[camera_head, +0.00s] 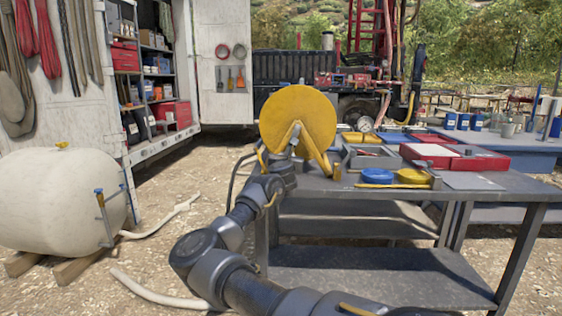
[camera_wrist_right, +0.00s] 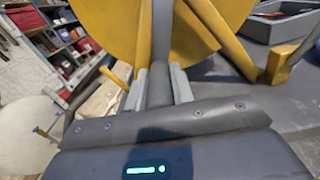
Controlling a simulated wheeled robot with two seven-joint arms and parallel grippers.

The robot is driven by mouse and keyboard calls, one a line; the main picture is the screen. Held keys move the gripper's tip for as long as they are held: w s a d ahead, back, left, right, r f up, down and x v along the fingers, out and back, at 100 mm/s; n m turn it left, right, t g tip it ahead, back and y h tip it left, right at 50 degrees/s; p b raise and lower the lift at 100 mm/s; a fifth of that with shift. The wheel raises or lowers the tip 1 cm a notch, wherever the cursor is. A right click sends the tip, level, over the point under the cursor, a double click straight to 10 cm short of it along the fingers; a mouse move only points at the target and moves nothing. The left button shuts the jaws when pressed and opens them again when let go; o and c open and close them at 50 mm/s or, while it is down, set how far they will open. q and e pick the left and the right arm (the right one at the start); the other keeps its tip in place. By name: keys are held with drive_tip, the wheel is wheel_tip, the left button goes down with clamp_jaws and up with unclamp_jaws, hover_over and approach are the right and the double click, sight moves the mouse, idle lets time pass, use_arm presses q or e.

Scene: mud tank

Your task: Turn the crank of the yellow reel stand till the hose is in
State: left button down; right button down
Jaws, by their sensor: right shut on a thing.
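The yellow reel stand (camera_head: 300,112) stands on the left end of the grey workbench, its round disc facing me above splayed yellow legs. It fills the top of the right wrist view (camera_wrist_right: 105,28). My right gripper (camera_head: 291,150) is in front of the disc. In the right wrist view its pale fingers (camera_wrist_right: 160,82) are shut around the dark grey crank handle (camera_wrist_right: 159,92), below a grey crank arm (camera_wrist_right: 161,35). A dark hose (camera_head: 233,175) curves down by the bench's left end. The disc hides any hose wound behind it. My left gripper is out of view.
The grey workbench (camera_head: 485,200) holds a red case (camera_head: 483,161), trays and blue and yellow coils (camera_head: 378,176). A cream tank (camera_head: 55,205) stands at left. Pale hose pieces (camera_head: 160,218) lie on the gravel. An open truck body with shelves is behind.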

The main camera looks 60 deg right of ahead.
drive_tip(key=shift+r, duration=0.1)
drive_tip(key=c, duration=1.2)
unclamp_jaws()
drive_tip(key=v, duration=1)
drive_tip(key=shift+s+a, duration=0.15)
drive_tip(key=shift+a, duration=0.2)
